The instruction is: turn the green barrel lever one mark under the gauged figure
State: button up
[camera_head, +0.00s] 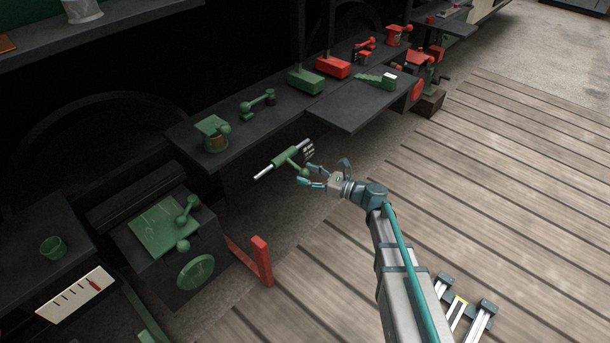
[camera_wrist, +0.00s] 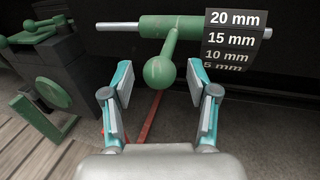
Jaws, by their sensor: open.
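A green barrel (camera_head: 283,159) on a pale horizontal rod hangs under the dark bench edge. It also spans the top of the wrist view (camera_wrist: 150,26). Its green lever hangs down and ends in a ball (camera_wrist: 158,72). A dark plate (camera_wrist: 235,38) at the barrel's right reads 20, 15, 10 and 5 mm from top down; the lower figures are partly cut. My gripper (camera_wrist: 161,88) is open, with one finger on each side of the ball and gaps visible on both sides. In the head view, my gripper (camera_head: 326,174) is just right of the lever ball (camera_head: 303,172).
A white board (camera_head: 76,294) with black strokes and a red mark lies lower left; no figure is readable. A green-topped machine (camera_head: 160,228) and a red bracket (camera_head: 262,262) stand nearby. Dark benches (camera_head: 240,130) hold green and red tools. The plank floor at right is mostly clear.

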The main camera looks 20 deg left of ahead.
jog(key=shift+a, duration=0.55)
grip_shut()
